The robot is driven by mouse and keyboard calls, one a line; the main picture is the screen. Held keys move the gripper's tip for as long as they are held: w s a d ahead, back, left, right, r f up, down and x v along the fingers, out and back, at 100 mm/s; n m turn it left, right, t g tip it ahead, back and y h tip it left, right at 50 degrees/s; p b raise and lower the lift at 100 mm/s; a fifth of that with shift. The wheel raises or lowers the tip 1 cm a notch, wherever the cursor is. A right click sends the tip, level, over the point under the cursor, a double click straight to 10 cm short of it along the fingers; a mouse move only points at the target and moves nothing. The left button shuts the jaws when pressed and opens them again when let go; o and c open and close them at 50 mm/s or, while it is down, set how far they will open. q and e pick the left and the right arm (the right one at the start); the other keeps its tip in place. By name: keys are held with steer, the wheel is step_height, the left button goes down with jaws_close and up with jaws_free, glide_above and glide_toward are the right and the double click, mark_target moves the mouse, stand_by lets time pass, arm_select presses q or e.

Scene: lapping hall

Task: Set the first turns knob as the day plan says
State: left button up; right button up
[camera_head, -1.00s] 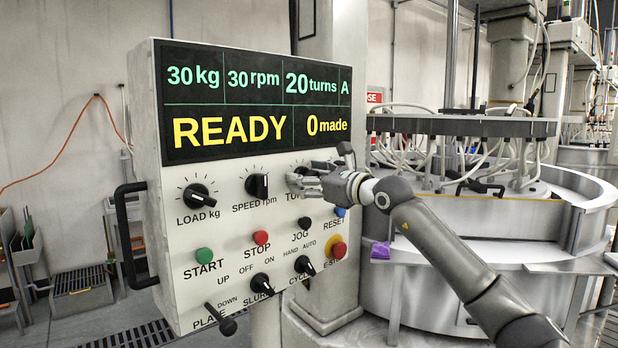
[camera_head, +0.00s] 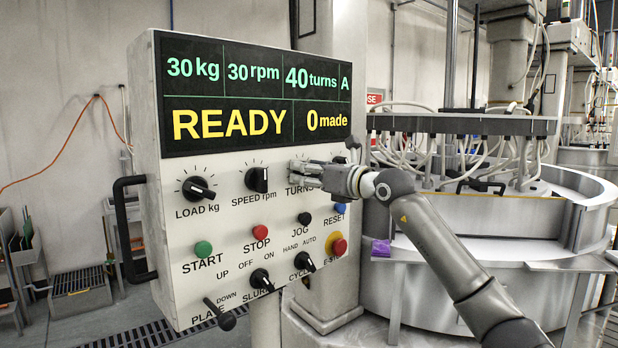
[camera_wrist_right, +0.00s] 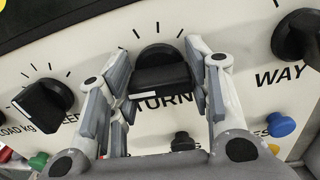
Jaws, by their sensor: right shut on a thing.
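The turns knob (camera_wrist_right: 160,75) is black and sits between the two fingers of my right gripper (camera_wrist_right: 158,90) in the right wrist view. The fingers are shut on it. In the head view my right gripper (camera_head: 315,175) reaches the panel from the right and hides the turns knob. The display (camera_head: 255,98) reads 30 kg, 30 rpm, 40 turns, A, READY and 0 made. My left gripper is not in view, and no day plan can be seen.
The control panel (camera_head: 240,225) also carries a load knob (camera_head: 198,190), a speed knob (camera_head: 257,180), a green start button (camera_head: 203,250), a red stop button (camera_head: 261,232) and a red emergency stop (camera_head: 339,246). The lapping machine (camera_head: 470,210) stands at the right.

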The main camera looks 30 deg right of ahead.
steer(key=shift+m, duration=1)
steer(key=o, duration=1)
steer(key=shift+s+d, duration=0.35)
steer(key=shift+s, duration=1.6)
steer(key=shift+s+d, duration=0.4)
steer(key=shift+s, duration=1.6)
steer(key=shift+s+d, duration=0.35)
steer(key=shift+s, duration=1.6)
